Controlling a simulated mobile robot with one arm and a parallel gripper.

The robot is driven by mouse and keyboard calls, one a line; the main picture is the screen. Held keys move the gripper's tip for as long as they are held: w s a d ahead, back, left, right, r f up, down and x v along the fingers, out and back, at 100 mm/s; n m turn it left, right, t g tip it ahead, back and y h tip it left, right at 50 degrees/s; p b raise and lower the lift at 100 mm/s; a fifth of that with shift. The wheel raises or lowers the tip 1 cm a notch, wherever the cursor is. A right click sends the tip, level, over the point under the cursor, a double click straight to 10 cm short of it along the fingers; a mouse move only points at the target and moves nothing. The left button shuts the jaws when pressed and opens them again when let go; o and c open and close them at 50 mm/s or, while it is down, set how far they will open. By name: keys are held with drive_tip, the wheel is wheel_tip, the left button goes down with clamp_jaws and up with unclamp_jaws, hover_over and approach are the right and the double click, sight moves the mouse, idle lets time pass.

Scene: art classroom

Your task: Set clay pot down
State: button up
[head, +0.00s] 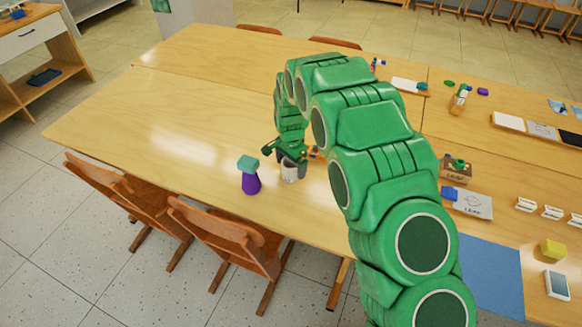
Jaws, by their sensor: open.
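A small pale grey-white pot (289,174) stands on the wooden table (190,125), near its front edge; it looks like the clay pot. It appears upright, with its upper part partly hidden by my gripper. My gripper (291,163) is at the end of my green arm, pointing down right at the pot. Its fingers are open, around or just above the pot's rim; contact cannot be told at this size.
Wooden chairs (225,240) stand at the front edge. The table's left half is clear. My arm hides part of the right side.

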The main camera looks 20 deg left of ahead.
wheel_tip(320, 180, up, 11)
drive_tip(key=s+d+r+n, duration=0.1)
drive_tip(key=s+d+r, duration=0.3)
drive_tip(key=d, duration=0.5)
drive_tip(key=s+d+r, duration=0.3)
drive_tip(key=d+r, duration=0.3)
drive_tip(key=d, duration=0.3)
drive_tip(key=s+d+r+n, duration=0.1)
drive_tip(key=s+d+r, duration=0.2)
drive_tip(key=d+r, duration=0.45)
drive_tip(key=s+d+n, duration=0.1)
drive_tip(key=s+d, duration=0.4)
drive_tip(key=s, duration=0.4)
drive_tip(key=s+d+g, duration=0.1)
drive_tip(key=s+d, duration=0.5)
drive_tip(key=s, duration=0.4)
drive_tip(key=s+d+r+n, duration=0.1)
drive_tip(key=s+d, duration=0.5)
drive_tip(key=s, duration=0.4)
drive_tip(key=shift+n+g, duration=0.3)
drive_tip(key=shift+g, duration=0.1)
drive_tip(key=shift+s, duration=0.1)
